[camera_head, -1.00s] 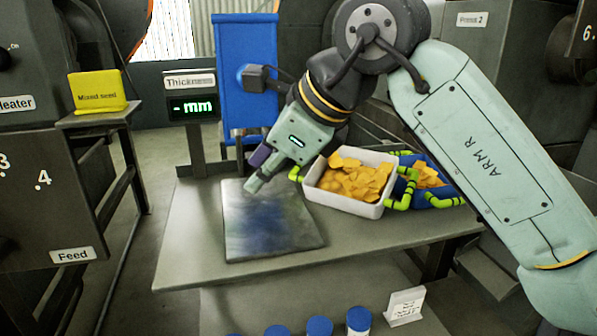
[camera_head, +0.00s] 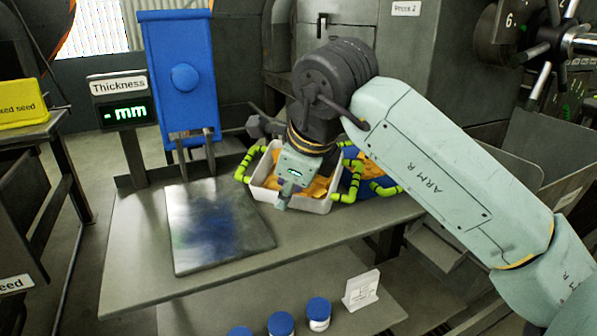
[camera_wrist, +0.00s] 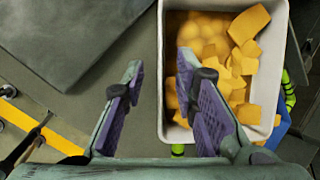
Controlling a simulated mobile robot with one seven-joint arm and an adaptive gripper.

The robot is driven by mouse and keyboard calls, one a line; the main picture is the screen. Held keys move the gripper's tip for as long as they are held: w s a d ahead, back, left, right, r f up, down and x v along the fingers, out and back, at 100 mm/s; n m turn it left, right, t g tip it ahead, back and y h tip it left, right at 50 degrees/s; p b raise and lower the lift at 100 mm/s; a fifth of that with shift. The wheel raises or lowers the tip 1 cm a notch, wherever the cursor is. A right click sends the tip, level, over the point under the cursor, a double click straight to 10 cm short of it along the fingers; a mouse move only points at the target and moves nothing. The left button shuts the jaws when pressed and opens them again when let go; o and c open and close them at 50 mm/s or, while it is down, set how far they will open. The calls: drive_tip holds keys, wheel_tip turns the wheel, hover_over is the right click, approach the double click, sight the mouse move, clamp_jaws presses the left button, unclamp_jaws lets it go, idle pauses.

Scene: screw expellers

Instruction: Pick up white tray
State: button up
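The white tray (camera_head: 318,206) holds yellow-orange flakes and stands on the grey table, with yellow-green jointed handles at its sides. In the head view my gripper (camera_head: 284,198) hangs over the tray's near-left part, and my wrist hides some of the tray. In the wrist view my gripper (camera_wrist: 159,60) is open and empty, its purple-padded fingers apart. The tray's left wall (camera_wrist: 162,50) runs between them: the right finger overlaps the inside of the tray and the left finger the table outside. I cannot tell how far above the rim the fingertips are.
A blue tray (camera_head: 352,181) with similar flakes stands close behind the white tray at right. A dark flat plate (camera_head: 215,225) lies to the left. A blue press-like unit (camera_head: 178,80) and a thickness display (camera_head: 124,112) stand behind. Blue-lidded jars (camera_head: 318,313) stand on the lower shelf.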

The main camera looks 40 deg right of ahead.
drive_tip(key=shift+x, duration=1.15)
drive_tip(key=shift+r, duration=0.1)
clamp_jaws()
